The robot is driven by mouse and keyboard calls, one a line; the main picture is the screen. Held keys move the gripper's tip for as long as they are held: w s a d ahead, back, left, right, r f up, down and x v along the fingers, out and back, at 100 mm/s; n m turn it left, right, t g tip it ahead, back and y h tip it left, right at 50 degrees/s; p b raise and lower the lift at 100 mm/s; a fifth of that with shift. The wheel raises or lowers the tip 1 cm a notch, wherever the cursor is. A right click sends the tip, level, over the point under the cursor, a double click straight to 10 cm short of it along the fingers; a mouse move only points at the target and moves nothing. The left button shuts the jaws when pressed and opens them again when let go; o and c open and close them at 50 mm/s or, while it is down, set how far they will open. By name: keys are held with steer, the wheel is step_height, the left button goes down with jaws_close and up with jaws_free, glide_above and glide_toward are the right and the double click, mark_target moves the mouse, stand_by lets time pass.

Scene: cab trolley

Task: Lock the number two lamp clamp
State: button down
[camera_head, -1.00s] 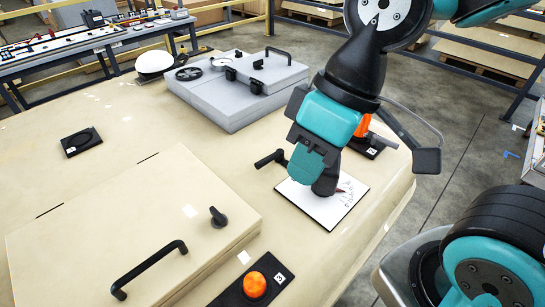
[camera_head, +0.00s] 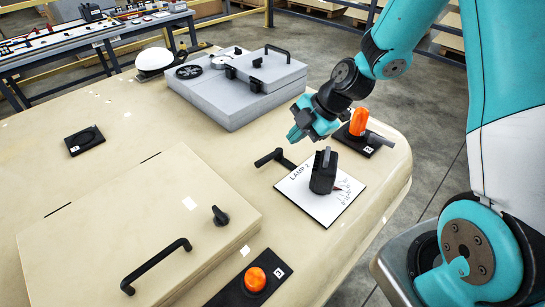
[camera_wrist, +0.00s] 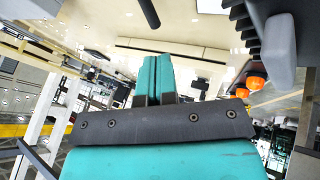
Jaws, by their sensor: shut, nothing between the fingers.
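My gripper (camera_head: 296,133) is shut and empty, with teal fingers. In the head view it hangs above and behind the white LAMP 2 card (camera_head: 338,207); its shut fingers also show in the wrist view (camera_wrist: 155,76). A black block-shaped handle (camera_head: 323,172) stands upright on the card, apart from my fingers. A printed scale with a red mark lies to its right. A black lever (camera_head: 274,158) stands at the card's left corner. The orange number two lamp (camera_head: 359,121) sits on a black plate marked 2 (camera_head: 369,149), behind the card.
A grey case (camera_head: 236,97) with handles stands behind on the cream table. A cream lid (camera_head: 130,240) with a bar handle (camera_head: 155,264) lies at front left. Another orange lamp (camera_head: 254,280) is at the front. An empty black plate (camera_head: 84,141) lies left.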

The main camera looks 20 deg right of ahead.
mark_target(269, 159)
steer(key=p+x, duration=0.3)
steer(key=x, duration=0.7)
steer(key=shift+a, duration=0.1)
stand_by(0.5)
